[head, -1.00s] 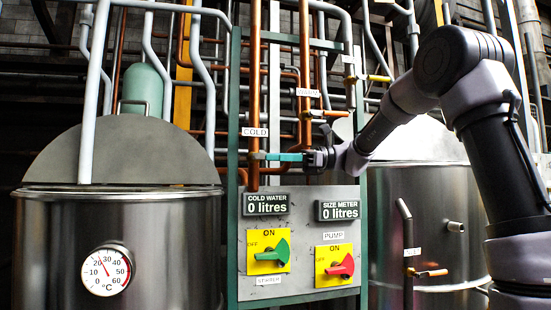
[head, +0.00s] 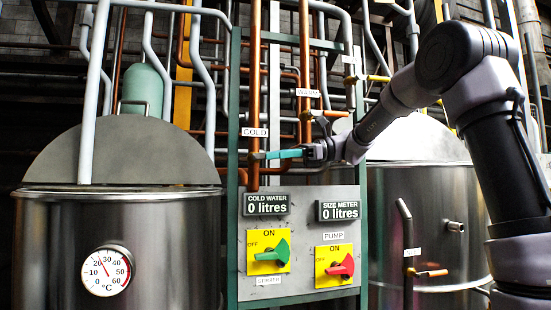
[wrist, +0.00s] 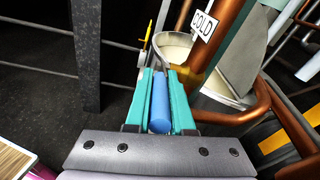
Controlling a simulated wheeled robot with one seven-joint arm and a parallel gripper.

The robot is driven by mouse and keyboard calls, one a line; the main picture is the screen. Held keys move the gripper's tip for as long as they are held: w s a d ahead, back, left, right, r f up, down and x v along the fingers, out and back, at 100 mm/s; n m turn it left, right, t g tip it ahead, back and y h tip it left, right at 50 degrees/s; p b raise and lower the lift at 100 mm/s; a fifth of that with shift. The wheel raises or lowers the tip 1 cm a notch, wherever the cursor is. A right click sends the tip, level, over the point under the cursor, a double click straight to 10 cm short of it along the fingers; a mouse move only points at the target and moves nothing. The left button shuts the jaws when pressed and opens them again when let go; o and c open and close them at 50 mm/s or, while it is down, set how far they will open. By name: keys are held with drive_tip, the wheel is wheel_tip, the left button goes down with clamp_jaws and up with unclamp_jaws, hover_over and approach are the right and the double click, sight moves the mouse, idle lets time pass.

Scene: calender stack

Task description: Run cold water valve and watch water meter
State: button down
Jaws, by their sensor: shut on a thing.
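The cold water valve is on the copper pipe under the COLD label (head: 255,132). Its blue lever handle (wrist: 160,105) lies between the teal fingers of my gripper (wrist: 160,85) in the wrist view. My gripper (head: 284,154) is shut on this handle. In the head view the fingers hide most of the handle, and they tilt slightly up toward the right. The cold water meter (head: 266,204) below the valve reads 0 litres.
A size meter (head: 340,210) also reads 0 litres. Below the meters are a green stirrer switch (head: 269,251) and a red pump switch (head: 335,267). A steel tank with a thermometer (head: 106,270) stands left. Copper pipes run close around the gripper.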

drive_tip(key=c, duration=0.8)
unclamp_jaws()
drive_tip(key=v, duration=1)
drive_tip(key=shift+d+r, duration=0.1)
drive_tip(key=shift+d, duration=0.3)
